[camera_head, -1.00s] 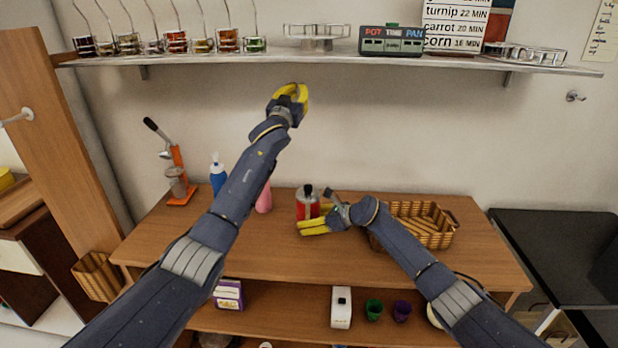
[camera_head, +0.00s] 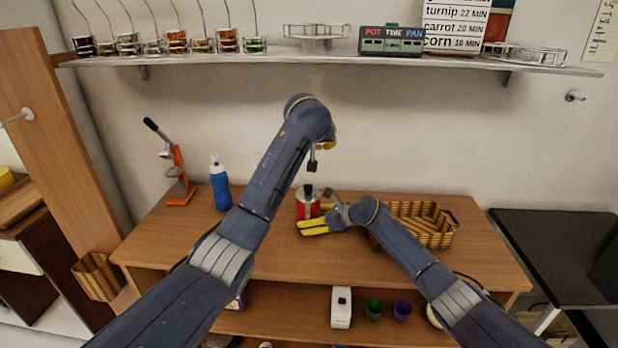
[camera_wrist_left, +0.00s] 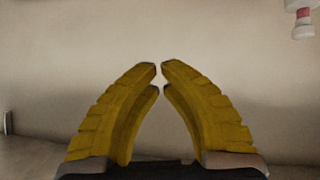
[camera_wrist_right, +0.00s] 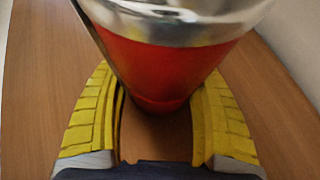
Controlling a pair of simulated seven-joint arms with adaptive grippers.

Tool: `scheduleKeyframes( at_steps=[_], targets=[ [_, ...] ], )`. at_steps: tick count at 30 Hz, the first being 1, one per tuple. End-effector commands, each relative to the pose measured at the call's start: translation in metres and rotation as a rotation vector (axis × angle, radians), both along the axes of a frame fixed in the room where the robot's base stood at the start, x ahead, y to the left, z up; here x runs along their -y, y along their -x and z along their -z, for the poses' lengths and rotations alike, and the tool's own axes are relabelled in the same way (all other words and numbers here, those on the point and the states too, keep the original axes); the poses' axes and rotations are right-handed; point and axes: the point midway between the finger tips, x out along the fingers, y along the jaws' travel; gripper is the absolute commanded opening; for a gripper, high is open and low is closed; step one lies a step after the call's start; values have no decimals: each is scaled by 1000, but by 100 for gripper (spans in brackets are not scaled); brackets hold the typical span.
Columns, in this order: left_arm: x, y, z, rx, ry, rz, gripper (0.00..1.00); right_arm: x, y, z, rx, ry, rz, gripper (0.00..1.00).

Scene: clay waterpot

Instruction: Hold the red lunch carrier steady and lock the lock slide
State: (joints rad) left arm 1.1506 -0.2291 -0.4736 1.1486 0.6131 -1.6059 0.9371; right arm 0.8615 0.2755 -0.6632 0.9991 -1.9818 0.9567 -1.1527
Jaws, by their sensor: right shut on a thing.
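The red lunch carrier (camera_head: 304,210), with a silvery upper part and a black top, stands upright on the wooden table. My right gripper (camera_head: 312,223) is shut on it low down. In the right wrist view the yellow fingers lie on both sides of the red body (camera_wrist_right: 165,70). My left gripper (camera_head: 332,139) is above and slightly right of the carrier, apart from it, partly hidden by its own wrist. In the left wrist view its fingertips (camera_wrist_left: 159,68) nearly meet, with nothing between them. I cannot make out the lock slide.
A wicker basket (camera_head: 425,222) stands right of the carrier. A blue bottle (camera_head: 220,185) and an orange juicer-like press (camera_head: 180,178) stand at the left. A wall shelf (camera_head: 250,59) with jars and a sign is above. My left arm covers much of the table's left half.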

Motion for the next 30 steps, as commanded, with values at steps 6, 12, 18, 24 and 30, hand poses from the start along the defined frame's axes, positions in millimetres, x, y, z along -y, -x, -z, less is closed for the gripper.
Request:
scheduleKeyframes(
  at_steps=[6, 12, 18, 24, 30],
  targets=[
    [-18, 21, 22, -128, -92, -25, 0, 0, -1, -2, 3, -2, 0, 52],
    [-34, 30, 33, -189, -155, -58, 0, 0, -1, -2, 3, -2, 0, 52],
    [-42, 30, 39, -206, -173, -90, 0, 0, -1, -2, 3, -2, 0, 52],
    [-41, 16, 54, -208, -170, -98, 0, 0, -1, -2, 3, -2, 0, 52],
    [-39, -3, 78, -208, -170, -98, 0, 0, -1, -2, 3, -2, 0, 52]
  ],
)
